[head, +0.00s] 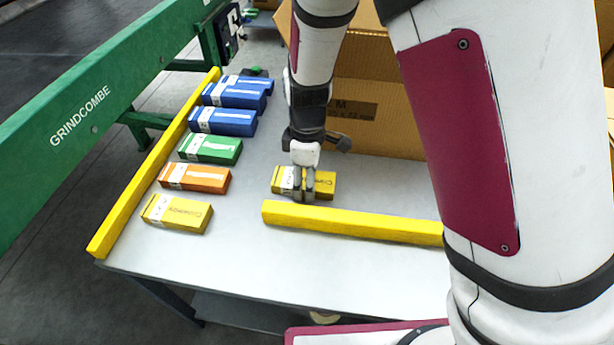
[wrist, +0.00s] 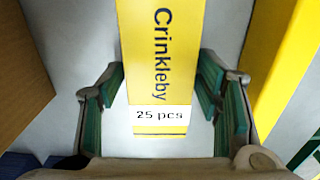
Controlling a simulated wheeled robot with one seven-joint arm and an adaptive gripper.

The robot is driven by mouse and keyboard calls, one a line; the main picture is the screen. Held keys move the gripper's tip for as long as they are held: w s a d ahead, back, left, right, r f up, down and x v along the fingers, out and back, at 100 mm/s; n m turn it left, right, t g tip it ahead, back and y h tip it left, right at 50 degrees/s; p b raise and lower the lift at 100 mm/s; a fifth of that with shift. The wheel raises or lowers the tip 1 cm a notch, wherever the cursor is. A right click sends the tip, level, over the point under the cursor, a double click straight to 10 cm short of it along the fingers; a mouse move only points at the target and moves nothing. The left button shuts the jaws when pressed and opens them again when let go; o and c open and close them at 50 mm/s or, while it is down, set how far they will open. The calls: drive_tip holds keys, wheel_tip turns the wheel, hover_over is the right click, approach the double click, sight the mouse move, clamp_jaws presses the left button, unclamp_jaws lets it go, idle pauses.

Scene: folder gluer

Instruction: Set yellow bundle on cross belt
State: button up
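A yellow bundle (head: 324,186) marked "Crinkleby" with a white "25 pcs" label lies on the grey table, behind the short yellow rail. In the wrist view the same bundle (wrist: 160,60) runs up between my fingers. My gripper (head: 304,190) points down over it, one finger on each side. In the wrist view the gripper (wrist: 165,95) is open, with a narrow gap between each green pad and the bundle. A second yellow bundle (head: 178,214) lies at the front of the row on the left. I cannot make out a cross belt.
Orange (head: 195,178), green (head: 210,149) and several blue bundles (head: 222,121) line up beside the long yellow rail (head: 150,170). The short yellow rail (head: 350,223) lies in front of my gripper. A cardboard box (head: 375,110) stands behind. The table's front (head: 230,270) is clear.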

idle(0.3)
wheel_tip(320, 180, up, 12)
drive_tip(key=p, duration=0.4)
drive_tip(key=shift+r, duration=0.2)
